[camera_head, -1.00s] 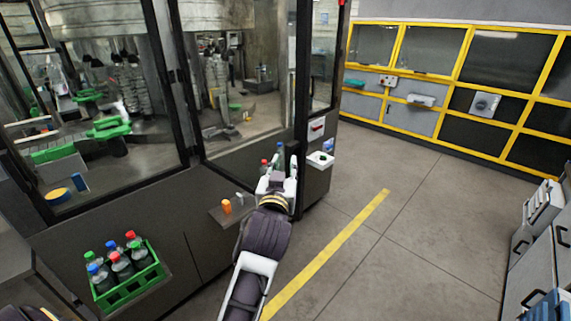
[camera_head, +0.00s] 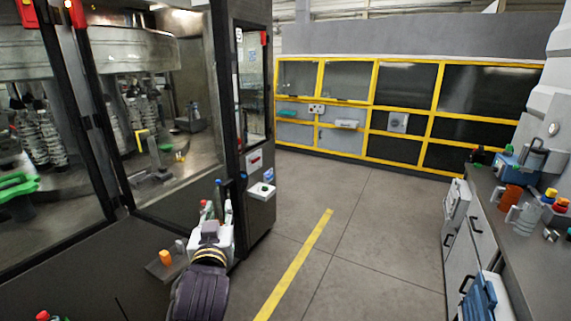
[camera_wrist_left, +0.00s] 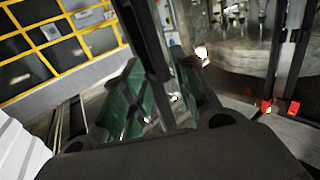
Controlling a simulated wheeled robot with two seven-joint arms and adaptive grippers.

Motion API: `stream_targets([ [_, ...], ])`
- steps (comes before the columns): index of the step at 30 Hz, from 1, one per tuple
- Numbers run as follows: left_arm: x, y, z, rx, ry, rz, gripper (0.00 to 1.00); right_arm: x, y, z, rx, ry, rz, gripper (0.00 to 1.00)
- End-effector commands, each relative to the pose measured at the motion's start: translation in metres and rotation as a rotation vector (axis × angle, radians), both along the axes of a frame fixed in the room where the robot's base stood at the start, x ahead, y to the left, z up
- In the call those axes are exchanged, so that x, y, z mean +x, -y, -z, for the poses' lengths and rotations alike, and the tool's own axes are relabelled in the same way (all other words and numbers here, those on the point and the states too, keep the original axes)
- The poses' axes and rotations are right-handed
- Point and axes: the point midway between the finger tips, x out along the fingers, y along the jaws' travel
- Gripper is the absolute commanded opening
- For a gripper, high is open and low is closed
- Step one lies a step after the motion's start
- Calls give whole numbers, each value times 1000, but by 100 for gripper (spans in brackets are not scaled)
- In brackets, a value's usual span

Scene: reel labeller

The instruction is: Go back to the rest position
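My left gripper (camera_head: 218,213) is in the lower middle of the head view, in front of the machine. A blue-capped bottle (camera_head: 218,190) and a red-capped one (camera_head: 203,206) show just beyond the fingers; I cannot tell the exact gap. My right gripper is not in view.
The glass-walled machine (camera_head: 75,255) fills the left side. A small shelf (camera_head: 158,269) with an orange cup (camera_head: 165,257) sits left of my gripper. A cluttered workbench (camera_head: 505,215) stands at the right. The floor (camera_head: 345,235) between them is clear, with a yellow line (camera_head: 297,262).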

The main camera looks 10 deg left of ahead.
Motion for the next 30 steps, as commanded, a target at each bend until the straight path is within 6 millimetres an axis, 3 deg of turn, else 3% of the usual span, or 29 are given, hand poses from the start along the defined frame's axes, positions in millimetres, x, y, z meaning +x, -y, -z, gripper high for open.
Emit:
stream_targets([
  [5,-5,-2,39,-5,-113,14,29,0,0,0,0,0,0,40],
  [11,-25,-5,119,-14,-357,54,29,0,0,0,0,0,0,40],
  [15,-53,-6,178,-17,-553,97,29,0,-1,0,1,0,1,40],
  [21,-105,-5,251,-21,-827,174,29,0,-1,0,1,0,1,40],
  [24,-129,-4,275,-23,-934,209,29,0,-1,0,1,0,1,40],
  [30,-166,-3,305,-26,-1082,265,29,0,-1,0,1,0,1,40],
])
